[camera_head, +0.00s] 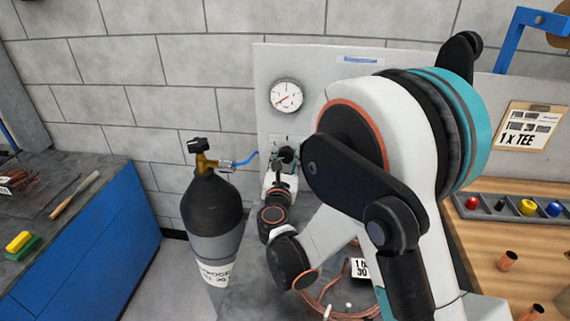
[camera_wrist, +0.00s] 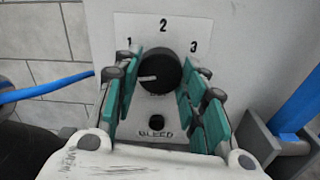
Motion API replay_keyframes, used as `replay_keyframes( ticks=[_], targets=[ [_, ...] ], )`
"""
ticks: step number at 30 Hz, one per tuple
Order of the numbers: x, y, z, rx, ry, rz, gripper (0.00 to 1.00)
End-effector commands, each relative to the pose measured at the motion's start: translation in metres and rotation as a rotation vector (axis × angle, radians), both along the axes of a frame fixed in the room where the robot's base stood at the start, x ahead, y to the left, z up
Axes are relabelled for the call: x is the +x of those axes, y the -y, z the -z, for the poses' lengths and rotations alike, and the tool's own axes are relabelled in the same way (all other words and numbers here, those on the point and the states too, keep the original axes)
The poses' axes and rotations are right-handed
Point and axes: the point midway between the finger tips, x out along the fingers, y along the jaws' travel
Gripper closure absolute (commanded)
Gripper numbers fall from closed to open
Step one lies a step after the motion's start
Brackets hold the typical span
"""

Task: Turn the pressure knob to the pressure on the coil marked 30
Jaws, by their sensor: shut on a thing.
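The black pressure knob (camera_wrist: 157,75) sits on a pale panel with a scale marked 1, 2 and 3 around it. Its white pointer line faces left, below the 1. My gripper (camera_wrist: 158,80) has its teal-padded fingers on either side of the knob and is shut on it. In the head view my gripper (camera_head: 285,165) is at the panel, and it mostly hides the knob. A round white gauge (camera_head: 286,96) with a red needle is above it; its numbers are too small to read. A copper coil (camera_head: 325,299) lies below with a tag (camera_head: 361,268) showing 30, partly hidden by my arm.
A dark gas cylinder (camera_head: 212,215) with a brass valve and blue hose stands left of the panel. A wooden bench with a parts tray (camera_head: 480,208) is at right. A blue cabinet (camera_head: 105,250) is at left.

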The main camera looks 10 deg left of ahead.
Motion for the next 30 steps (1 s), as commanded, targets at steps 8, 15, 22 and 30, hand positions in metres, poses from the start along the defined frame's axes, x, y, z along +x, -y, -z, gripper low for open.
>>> replay_keyframes(
  ticks=[8, 15, 22, 30],
  targets=[
    [0.0002, -0.0005, 0.0016, 0.260, -0.014, 0.000, 0.85],
    [0.0002, -0.0006, 0.0011, 0.464, -0.027, 0.001, 0.85],
    [0.0003, -0.0007, 0.0009, 0.607, -0.034, 0.001, 0.85],
    [0.0003, -0.0006, 0.0005, 0.696, -0.039, 0.001, 0.85]
  ],
)
